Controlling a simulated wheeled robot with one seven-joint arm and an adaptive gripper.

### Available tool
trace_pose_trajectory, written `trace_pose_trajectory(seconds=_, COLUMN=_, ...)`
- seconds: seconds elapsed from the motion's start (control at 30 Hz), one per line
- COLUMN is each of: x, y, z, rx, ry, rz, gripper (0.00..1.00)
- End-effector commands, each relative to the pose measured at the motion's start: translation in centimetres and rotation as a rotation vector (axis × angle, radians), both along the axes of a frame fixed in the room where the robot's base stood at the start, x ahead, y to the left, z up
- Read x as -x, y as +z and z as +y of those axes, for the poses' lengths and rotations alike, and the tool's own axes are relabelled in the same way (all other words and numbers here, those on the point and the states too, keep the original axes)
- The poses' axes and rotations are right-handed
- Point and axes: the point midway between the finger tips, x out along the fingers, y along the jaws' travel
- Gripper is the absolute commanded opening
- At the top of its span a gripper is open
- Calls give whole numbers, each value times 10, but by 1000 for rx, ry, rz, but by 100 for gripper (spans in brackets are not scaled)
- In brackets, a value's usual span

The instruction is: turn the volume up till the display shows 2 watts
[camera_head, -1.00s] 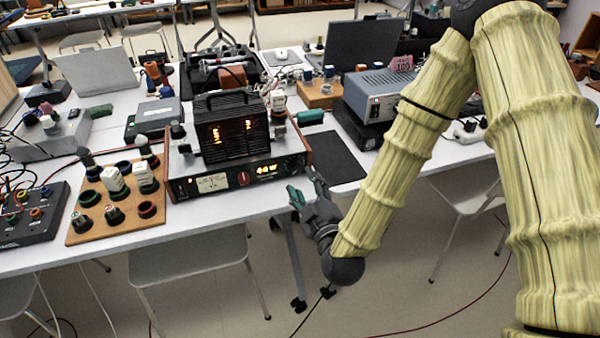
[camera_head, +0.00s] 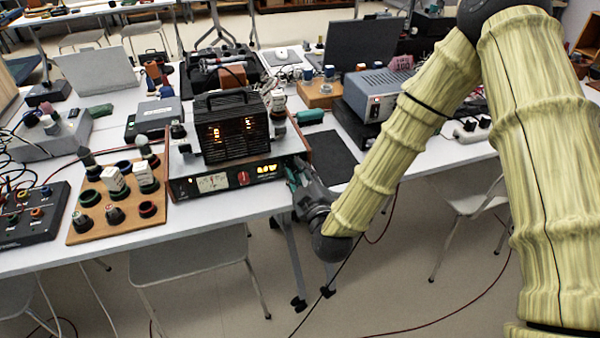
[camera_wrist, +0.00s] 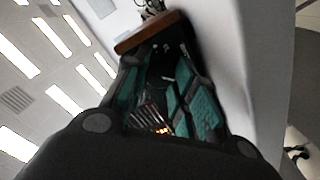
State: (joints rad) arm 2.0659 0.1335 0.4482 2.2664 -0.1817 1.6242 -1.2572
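The amplifier (camera_head: 225,180) stands on the table, with a black ribbed top whose tubes glow orange. Its front panel has a lit meter (camera_head: 212,183), a red knob (camera_head: 243,178) and an orange display (camera_head: 266,169) whose digits are too small to read surely. My gripper (camera_head: 297,172) is at the right end of this panel, right of the display, and covers what is there. In the wrist view its teal-padded fingers (camera_wrist: 158,95) stand apart with the amplifier's dark front between them. No knob shows clearly there, and I cannot tell whether the fingers touch one.
A wooden board with sockets and plugs (camera_head: 118,217) lies left of the amplifier. A black mat (camera_head: 330,160) lies to its right, and a blue-grey instrument (camera_head: 378,92) stands behind the mat.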

Motion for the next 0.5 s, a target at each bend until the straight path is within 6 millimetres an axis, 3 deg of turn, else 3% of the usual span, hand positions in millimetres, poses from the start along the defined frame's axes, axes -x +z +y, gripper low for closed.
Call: trace_pose_trajectory(seconds=0.5, x=0, y=0, z=-1, rx=-84, ry=-1, rz=26, gripper=3)
